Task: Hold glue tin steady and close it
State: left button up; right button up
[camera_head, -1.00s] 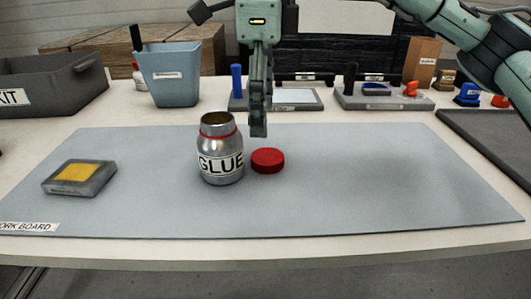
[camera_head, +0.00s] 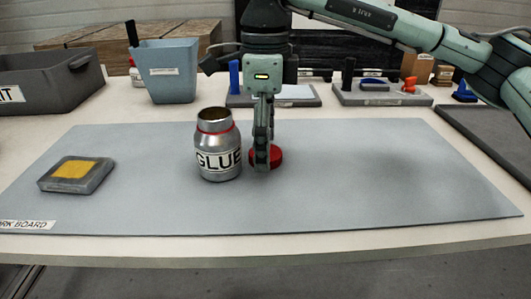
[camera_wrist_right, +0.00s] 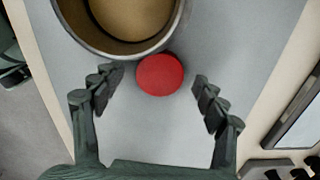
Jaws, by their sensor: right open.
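The silver glue tin (camera_head: 218,160) stands upright and open on the grey work board (camera_head: 370,190), with a red band at its neck. Its open mouth shows at the top of the right wrist view (camera_wrist_right: 130,18). The red lid (camera_head: 277,155) lies flat on the board just right of the tin. It also shows in the right wrist view (camera_wrist_right: 160,74). My right gripper (camera_head: 262,163) points down over the lid and partly hides it in the head view. Its fingers (camera_wrist_right: 158,95) are open, one on each side of the lid, apart from it. My left gripper is not in view.
A pad with a yellow top (camera_head: 75,173) lies at the left of the board. A blue bin (camera_head: 166,72) and a grey kit crate (camera_head: 50,85) stand behind at the left. Tool trays (camera_head: 382,95) line the back. The board's right side is clear.

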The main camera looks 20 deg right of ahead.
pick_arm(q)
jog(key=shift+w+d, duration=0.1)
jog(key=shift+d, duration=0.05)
pick_arm(e)
jog(key=shift+f, duration=0.2)
jog(key=shift+c, duration=0.4)
jog(key=c, duration=0.7)
